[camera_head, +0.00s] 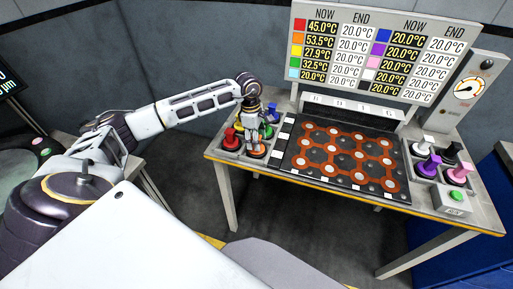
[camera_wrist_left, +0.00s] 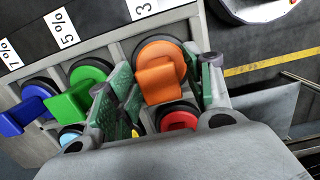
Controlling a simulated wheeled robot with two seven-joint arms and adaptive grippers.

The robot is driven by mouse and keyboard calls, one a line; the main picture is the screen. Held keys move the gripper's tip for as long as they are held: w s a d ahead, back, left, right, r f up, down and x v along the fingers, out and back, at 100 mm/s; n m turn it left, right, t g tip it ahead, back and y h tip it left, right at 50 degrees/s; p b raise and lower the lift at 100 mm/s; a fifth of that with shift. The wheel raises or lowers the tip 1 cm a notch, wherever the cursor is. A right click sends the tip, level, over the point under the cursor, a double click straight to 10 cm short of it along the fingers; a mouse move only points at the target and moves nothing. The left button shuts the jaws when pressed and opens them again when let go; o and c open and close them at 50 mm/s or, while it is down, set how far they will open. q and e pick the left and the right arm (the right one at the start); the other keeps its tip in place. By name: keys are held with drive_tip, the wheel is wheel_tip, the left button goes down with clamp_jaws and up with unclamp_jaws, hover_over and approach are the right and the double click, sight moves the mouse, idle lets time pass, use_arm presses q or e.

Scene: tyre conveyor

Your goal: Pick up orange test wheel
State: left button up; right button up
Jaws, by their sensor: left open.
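The orange test wheel (camera_wrist_left: 158,82) stands in a compartment of the left tray, with an orange block-like handle on top of a dark round base. In the head view, its orange base (camera_head: 257,153) shows just below my left gripper (camera_head: 258,141), which points down over the tray. In the left wrist view, the open fingers of my left gripper (camera_wrist_left: 162,88) lie on either side of the orange handle, with gaps visible. Whether a finger touches it cannot be told. My right gripper is not in view.
A red wheel (camera_wrist_left: 178,121), green wheel (camera_wrist_left: 75,100) and blue wheel (camera_wrist_left: 28,115) stand close by in neighbouring compartments. A heated plate with an orange pattern (camera_head: 340,155) fills the table's middle. White, black, purple and pink wheels (camera_head: 459,173) stand at the right.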

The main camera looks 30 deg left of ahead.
use_arm(q)
drive_tip(key=shift+f, duration=0.6)
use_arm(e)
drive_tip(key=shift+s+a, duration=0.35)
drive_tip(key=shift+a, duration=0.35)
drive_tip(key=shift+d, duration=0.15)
